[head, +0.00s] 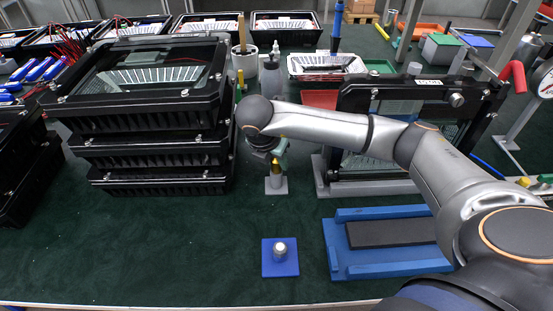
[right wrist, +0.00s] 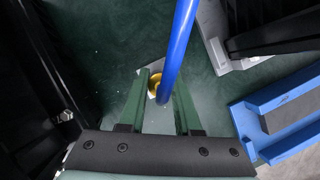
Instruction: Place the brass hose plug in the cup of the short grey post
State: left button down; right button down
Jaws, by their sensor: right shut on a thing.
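The brass hose plug (head: 276,168) is upright, directly above the short grey post (head: 276,186) in the head view. I cannot tell whether its lower end is inside the cup or just over it. My right gripper (head: 279,156) is shut on the plug from above, its green fingers partly hidden by the wrist. In the right wrist view the plug (right wrist: 153,84) shows between the two green fingers, with grey of the post beneath. A blue rod (right wrist: 180,45) crosses in front and hides part of the plug. My left gripper is not in view.
Stacked black floodlight housings (head: 150,145) stand close on the left. A framed housing on a grey stand (head: 375,188) is close on the right. A blue block with a silver peg (head: 280,262) and a blue cradle (head: 385,262) lie nearer. The front left mat is clear.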

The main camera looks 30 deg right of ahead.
jog(key=shift+f, duration=0.15)
jog(key=c, duration=0.6)
grip_release()
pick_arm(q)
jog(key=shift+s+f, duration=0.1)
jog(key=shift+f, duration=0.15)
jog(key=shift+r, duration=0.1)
pick_arm(e)
jog(key=shift+r, duration=0.3)
pick_arm(q)
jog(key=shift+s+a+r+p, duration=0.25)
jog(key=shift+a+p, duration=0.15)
jog(key=shift+p, duration=0.15)
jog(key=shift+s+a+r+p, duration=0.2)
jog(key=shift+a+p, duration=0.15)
jog(key=shift+p, duration=0.15)
pick_arm(e)
jog(key=v, duration=1.2)
